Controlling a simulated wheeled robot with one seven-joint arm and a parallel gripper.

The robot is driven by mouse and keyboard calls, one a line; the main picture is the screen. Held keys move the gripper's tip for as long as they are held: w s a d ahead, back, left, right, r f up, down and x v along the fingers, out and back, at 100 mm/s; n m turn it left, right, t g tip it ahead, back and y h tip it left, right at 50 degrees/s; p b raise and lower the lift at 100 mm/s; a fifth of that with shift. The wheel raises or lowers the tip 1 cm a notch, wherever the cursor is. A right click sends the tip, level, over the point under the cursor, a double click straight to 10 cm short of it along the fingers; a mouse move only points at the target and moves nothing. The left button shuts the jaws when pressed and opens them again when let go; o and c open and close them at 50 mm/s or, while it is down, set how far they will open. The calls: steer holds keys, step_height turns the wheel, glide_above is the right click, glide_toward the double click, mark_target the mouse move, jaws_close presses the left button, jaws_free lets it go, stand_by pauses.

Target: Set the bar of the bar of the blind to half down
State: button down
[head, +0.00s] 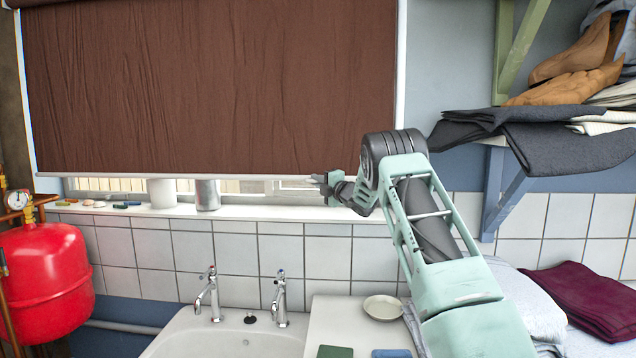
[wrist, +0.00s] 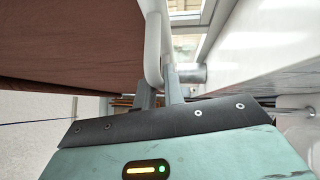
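The brown blind (head: 210,85) hangs over most of the window. Its pale bar (head: 190,176) runs level along its lower edge, a little above the window sill. My gripper (head: 322,184) is at the bar, right of its middle. In the wrist view, the white bar (wrist: 153,35) runs down from the top edge to between the fingers of my gripper (wrist: 160,88). The fingers lie close on both sides of it, with no clear gap seen.
The white sill (head: 240,211) below holds a white cup (head: 162,192), a metal cup (head: 207,194) and small items. A sink (head: 225,335) with two taps stands below. A shelf with folded cloth (head: 570,145) is at the right, a red tank (head: 42,280) at the left.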

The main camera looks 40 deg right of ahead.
step_height(320, 180, up, 28)
steer(key=p, duration=1)
steer(key=shift+r, duration=0.2)
steer(key=c, duration=1.5)
jaws_free()
steer(key=shift+f, duration=0.1)
steer(key=shift+s, duration=0.1)
steer(key=s+b, duration=0.3)
steer(key=s, duration=0.2)
steer(key=s+f+b, duration=0.1)
steer(key=s+b, duration=0.2)
steer(key=s, duration=0.3)
steer(key=s+a+f+b, duration=0.1)
steer(key=s+b, duration=0.3)
steer(key=s, duration=0.2)
steer(key=shift+f, duration=0.25)
